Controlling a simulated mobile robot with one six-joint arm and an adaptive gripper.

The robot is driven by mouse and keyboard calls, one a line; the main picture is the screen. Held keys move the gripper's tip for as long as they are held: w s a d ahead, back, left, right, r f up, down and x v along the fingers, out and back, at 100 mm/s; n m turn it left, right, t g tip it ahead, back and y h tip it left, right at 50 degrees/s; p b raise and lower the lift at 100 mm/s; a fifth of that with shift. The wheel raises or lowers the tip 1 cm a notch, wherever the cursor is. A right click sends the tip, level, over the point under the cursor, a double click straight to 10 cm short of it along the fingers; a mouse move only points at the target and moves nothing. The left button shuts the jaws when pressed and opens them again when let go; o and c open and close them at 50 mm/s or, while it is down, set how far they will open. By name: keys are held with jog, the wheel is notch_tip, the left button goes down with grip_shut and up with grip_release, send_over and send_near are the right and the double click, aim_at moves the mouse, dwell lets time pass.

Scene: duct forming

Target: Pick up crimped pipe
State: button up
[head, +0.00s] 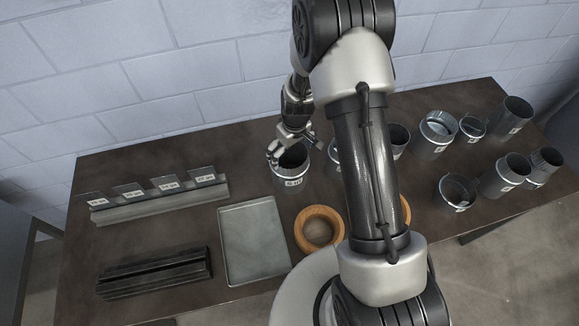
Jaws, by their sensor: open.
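My gripper (290,152) is open at the back middle of the table in the head view. It is at the rim of an upright grey metal pipe (291,180) with a white label, and one finger overlaps the pipe's mouth. I cannot tell whether it touches. Several similar labelled pipes stand to the right, among them a wide one (434,140), a short one (456,192) and a tall dark one (511,118). A pipe at the far right (543,166) has a ridged-looking top. I cannot tell for sure which pipe is the crimped one.
The brown table (340,275) stands against a white block wall (200,60). A grey tray (253,243), a wooden ring (319,229), a rack with labelled plates (160,203) and a dark slotted block (155,273) lie left and front. My arm hides part of the middle.

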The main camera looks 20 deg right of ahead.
jog(key=shift+w+f, duration=0.2)
jog(key=shift+f, duration=0.95)
jog(key=shift+c, duration=0.6)
jog(key=c, duration=1.3)
